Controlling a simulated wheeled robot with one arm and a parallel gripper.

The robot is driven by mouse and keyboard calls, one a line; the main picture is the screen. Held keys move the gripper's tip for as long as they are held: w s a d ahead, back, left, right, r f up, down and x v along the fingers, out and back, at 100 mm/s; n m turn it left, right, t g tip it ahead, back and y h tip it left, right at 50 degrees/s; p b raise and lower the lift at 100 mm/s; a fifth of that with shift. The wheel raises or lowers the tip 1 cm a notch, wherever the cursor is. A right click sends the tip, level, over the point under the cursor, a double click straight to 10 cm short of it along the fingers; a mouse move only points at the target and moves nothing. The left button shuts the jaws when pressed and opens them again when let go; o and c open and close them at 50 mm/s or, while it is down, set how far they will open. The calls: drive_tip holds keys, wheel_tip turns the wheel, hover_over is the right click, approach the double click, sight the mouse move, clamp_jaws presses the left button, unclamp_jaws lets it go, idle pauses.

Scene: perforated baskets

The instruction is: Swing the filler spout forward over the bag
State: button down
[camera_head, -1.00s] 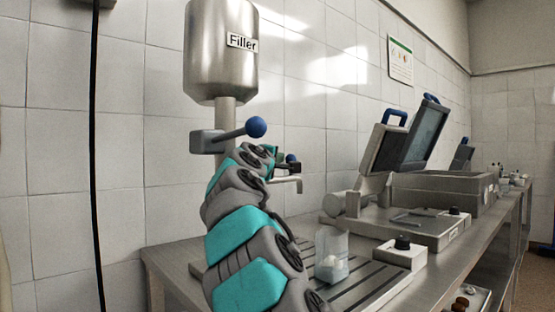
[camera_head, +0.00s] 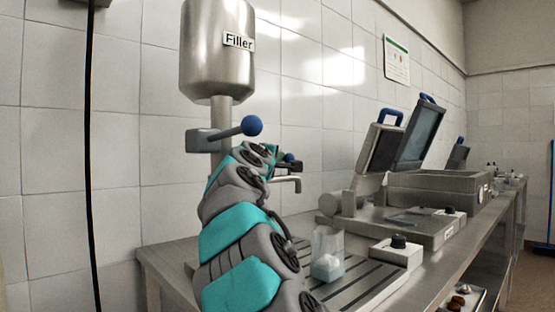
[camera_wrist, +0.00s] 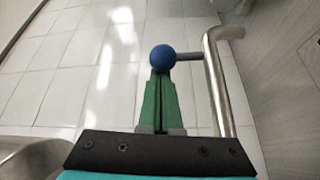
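The steel filler (camera_head: 217,55) stands against the tiled wall. Its bent spout (camera_head: 287,181) points right, level with my gripper; in the wrist view the spout pipe (camera_wrist: 222,85) runs along the right. A small blue ball knob (camera_head: 289,157) on a short rod joins the spout pipe; the knob (camera_wrist: 162,58) covers my fingertips in the wrist view. My gripper (camera_wrist: 161,78) has its green fingers close together at the knob; whether they touch or clasp it is unclear. The clear bag (camera_head: 328,258) stands upright on the slatted table, below and right of the spout.
A larger blue-knobbed lever (camera_head: 235,130) sticks out from the filler above my arm. A small box with a black dial (camera_head: 398,248) stands right of the bag. An open-lidded machine (camera_head: 400,222) stands behind it. A black cable (camera_head: 90,150) hangs at left.

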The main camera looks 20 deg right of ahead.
sight(290, 157)
drive_tip(key=shift+s+d, duration=0.25)
drive_tip(key=shift+s, duration=0.3)
drive_tip(key=shift+s+d+m+g+h, duration=0.25)
drive_tip(key=shift+s+m+g+h, duration=0.45)
drive_tip(key=shift+s+g+h, duration=0.25)
drive_tip(key=shift+s+d+b, duration=0.2)
drive_tip(key=shift+s+b, duration=0.15)
drive_tip(key=shift+s, duration=0.45)
drive_tip(key=shift+s+h, duration=0.25)
drive_tip(key=shift+s, duration=0.5)
drive_tip(key=s+a+m+g+h, duration=0.2)
drive_tip(key=s+a+m+g, duration=0.1)
drive_tip(key=s, duration=0.8)
drive_tip(key=shift+g+h, duration=0.3)
drive_tip(key=shift+g, duration=0.15)
drive_tip(key=shift+s+a, duration=0.1)
drive_tip(key=shift+a, duration=0.05)
